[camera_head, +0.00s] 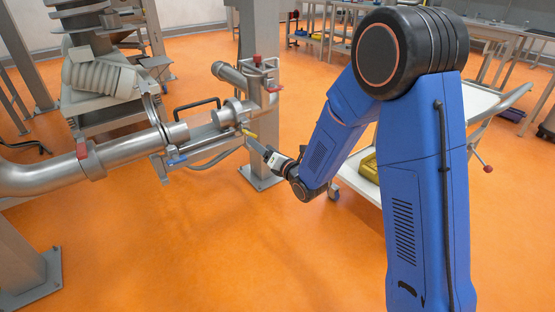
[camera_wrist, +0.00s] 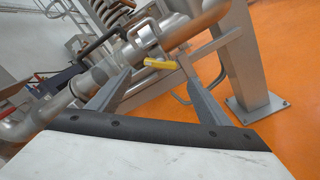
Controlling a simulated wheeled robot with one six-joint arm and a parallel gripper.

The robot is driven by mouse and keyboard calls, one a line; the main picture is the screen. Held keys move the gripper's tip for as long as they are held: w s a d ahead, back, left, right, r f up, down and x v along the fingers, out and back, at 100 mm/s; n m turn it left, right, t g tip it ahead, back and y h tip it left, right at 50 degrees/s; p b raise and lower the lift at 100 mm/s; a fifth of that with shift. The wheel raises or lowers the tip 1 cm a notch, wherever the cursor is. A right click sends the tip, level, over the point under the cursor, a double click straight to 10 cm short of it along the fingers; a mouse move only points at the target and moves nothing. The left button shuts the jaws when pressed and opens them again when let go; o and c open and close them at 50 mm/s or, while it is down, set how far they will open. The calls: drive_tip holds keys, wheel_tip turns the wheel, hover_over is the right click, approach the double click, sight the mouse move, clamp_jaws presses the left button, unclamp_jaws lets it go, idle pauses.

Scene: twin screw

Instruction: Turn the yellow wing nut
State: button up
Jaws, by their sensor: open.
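The yellow wing nut (camera_wrist: 160,63) shows in the wrist view, on a metal clamp at the pipe joint, ahead of my fingertips and roughly between them. In the head view the yellow wing nut (camera_head: 249,133) is a small yellow bar just beyond the end of my gripper (camera_head: 258,146). My gripper (camera_wrist: 155,82) is open, with one finger on each side of the nut's line in the wrist view. I see no finger touching the nut, though the exact gap is hard to judge.
A blue handle (camera_head: 177,161) sits below the joint. A metal post (camera_wrist: 250,65) stands to the right. A white cart (camera_head: 350,195) is behind my arm. Orange floor is clear in front.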

drive_tip(key=v, duration=0.9)
drive_tip(key=shift+s+d, duration=0.2)
drive_tip(key=shift+s, duration=0.05)
drive_tip(key=shift+w, duration=0.1)
